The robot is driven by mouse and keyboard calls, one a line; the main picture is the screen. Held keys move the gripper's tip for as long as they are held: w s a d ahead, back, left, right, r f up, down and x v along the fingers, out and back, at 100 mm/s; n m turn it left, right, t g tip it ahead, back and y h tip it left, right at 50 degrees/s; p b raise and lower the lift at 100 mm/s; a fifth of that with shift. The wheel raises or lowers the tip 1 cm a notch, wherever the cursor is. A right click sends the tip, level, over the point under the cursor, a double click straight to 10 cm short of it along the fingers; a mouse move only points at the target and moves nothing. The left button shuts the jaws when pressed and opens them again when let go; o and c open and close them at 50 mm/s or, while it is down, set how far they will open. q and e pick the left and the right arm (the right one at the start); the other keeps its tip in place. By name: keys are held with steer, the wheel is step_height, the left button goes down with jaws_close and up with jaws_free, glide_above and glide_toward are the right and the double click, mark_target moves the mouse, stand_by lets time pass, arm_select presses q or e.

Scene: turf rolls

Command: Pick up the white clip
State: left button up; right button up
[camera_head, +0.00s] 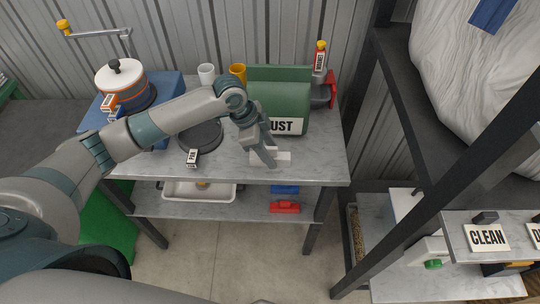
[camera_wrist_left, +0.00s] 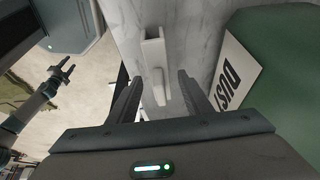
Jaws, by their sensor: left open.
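The white clip (camera_head: 284,158) lies on the grey marbled table top in front of the green bin marked DUST. In the left wrist view the white clip (camera_wrist_left: 153,50) has a wider block end and a narrow end pointing toward my jaws. My left gripper (camera_head: 270,161) reaches down at the clip from above. In the left wrist view my left gripper (camera_wrist_left: 157,82) is open, with the clip's narrow end between its finger tips and a gap on each side. What seems to be my right gripper (camera_wrist_left: 64,70) shows small at the left, away from the clip.
The green DUST bin (camera_head: 290,97) stands close behind the clip. A dark round pan (camera_head: 201,135), a small label block (camera_head: 193,158), a white cup (camera_head: 206,74) and a yellow cup (camera_head: 238,75) are nearby. A black-framed shelf (camera_head: 375,235) stands at the right.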

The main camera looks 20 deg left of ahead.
mark_target(273, 147)
arm_select(q)
jaws_close()
steer(key=shift+r, duration=0.1)
steer(key=shift+r+b, duration=0.4)
steer(key=shift+r, duration=0.15)
step_height(273, 147, up, 2)
steer(key=shift+w+r+b, duration=0.1)
steer(key=shift+r+b, duration=0.1)
steer(key=shift+b, duration=0.35)
steer(key=s+d+r+b, duration=0.2)
steer(key=s+d+r, duration=0.5)
steer(key=s+d, duration=0.1)
steer(key=shift+s+r, duration=0.2)
steer(key=shift+s, duration=0.2)
